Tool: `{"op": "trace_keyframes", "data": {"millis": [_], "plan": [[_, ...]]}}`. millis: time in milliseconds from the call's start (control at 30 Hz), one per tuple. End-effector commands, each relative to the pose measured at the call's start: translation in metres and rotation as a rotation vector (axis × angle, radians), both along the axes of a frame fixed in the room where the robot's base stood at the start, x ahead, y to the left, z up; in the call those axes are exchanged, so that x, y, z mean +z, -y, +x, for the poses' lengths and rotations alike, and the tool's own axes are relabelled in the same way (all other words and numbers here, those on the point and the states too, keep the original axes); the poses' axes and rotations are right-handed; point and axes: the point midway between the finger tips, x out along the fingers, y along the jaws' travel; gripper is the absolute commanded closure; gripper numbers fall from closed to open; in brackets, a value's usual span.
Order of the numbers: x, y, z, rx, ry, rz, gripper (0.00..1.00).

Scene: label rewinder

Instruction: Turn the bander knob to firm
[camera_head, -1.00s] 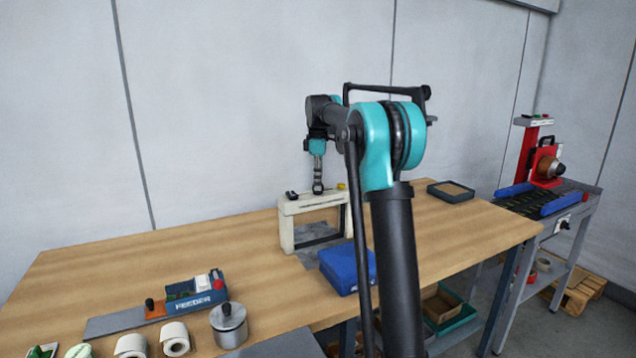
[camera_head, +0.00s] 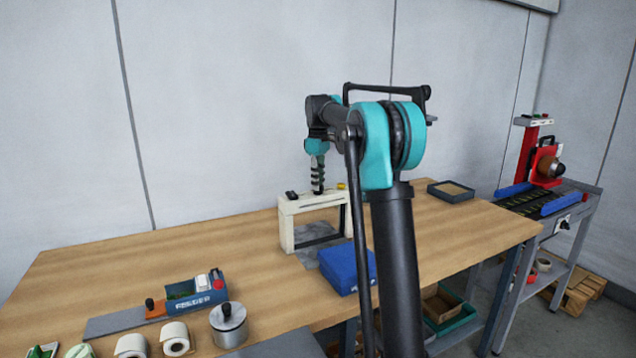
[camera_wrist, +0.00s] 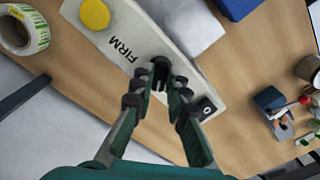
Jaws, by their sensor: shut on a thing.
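The bander is a cream-white arch standing on the wooden table in the head view (camera_head: 289,232); its top also shows in the wrist view (camera_wrist: 195,75). The word FIRM is printed on that top, just left of a black knob (camera_wrist: 160,66) in the wrist view. My gripper (camera_wrist: 161,88) is shut on the knob, with its two dark fingers on either side of it. In the head view, my gripper (camera_head: 318,190) points straight down onto the bander's top. The fingers partly hide the knob, and I cannot tell its exact pointer direction.
A yellow button (camera_wrist: 95,14) and a black rocker switch (camera_wrist: 207,108) sit on the bander's top near the knob. A blue box (camera_head: 345,268) lies in front of the bander. A blue feeder (camera_head: 196,294) and label rolls (camera_head: 175,338) stand at the front left.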

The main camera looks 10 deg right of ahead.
Motion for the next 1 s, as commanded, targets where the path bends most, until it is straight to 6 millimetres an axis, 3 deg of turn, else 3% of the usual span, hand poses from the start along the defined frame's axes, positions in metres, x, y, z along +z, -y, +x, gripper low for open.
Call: {"op": "trace_keyframes", "data": {"millis": [1000], "plan": [[0.0004, -0.0001, 0.0004, -0.964, 0.001, 0.000, 1.00]]}}
